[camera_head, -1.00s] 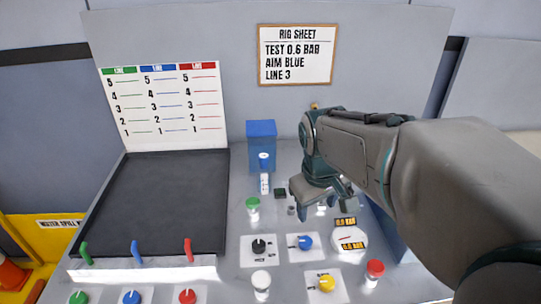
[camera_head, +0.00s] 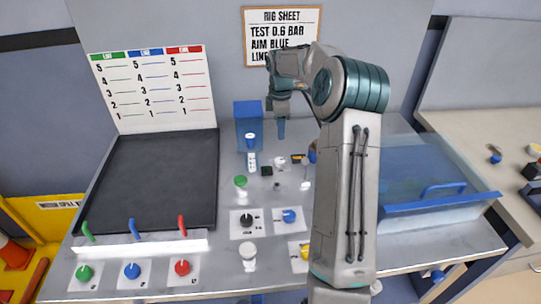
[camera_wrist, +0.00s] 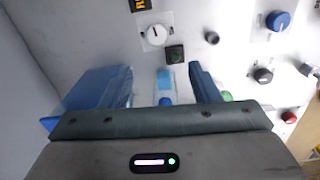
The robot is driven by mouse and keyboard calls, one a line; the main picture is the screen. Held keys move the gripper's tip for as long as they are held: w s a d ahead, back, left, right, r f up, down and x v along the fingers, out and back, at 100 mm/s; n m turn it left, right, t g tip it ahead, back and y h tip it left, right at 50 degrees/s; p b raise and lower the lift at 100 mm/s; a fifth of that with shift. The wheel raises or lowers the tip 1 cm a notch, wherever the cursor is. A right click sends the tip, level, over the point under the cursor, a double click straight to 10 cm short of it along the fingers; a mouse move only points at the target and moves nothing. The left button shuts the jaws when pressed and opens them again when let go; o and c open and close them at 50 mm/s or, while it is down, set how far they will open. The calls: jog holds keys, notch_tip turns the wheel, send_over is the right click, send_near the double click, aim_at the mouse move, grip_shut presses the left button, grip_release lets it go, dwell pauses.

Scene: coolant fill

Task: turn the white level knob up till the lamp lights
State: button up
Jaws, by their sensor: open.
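A round white knob (camera_wrist: 156,34) with a dark pointer mark sits on a white plate at the top of the wrist view. In the head view the white knob (camera_head: 280,163) is small, behind the row of dials. A dark square lamp (camera_wrist: 176,54) with a dim green centre is beside it and looks unlit; it also shows in the head view (camera_head: 266,171). My gripper (camera_head: 281,136) is above the back of the panel, fingers pointing down. In the wrist view my gripper (camera_wrist: 162,76) is open and empty, its fingers apart from the knob.
A green-capped bottle (camera_head: 241,182), black knob (camera_head: 247,219) and blue knob (camera_head: 290,215) are nearer the front. A clear blue bin (camera_head: 425,185) is at right.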

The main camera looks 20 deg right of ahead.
aim_at(280, 160)
jog(key=f+p, duration=0.1)
jog(key=f, duration=0.8)
jog(key=f+p, duration=0.1)
jog(key=f, duration=0.4)
jog(key=shift+w+d+f+p, duration=0.15)
jog(key=shift+w+d+p, duration=0.05)
jog(key=shift+w+p, duration=0.1)
jog(key=c, duration=1)
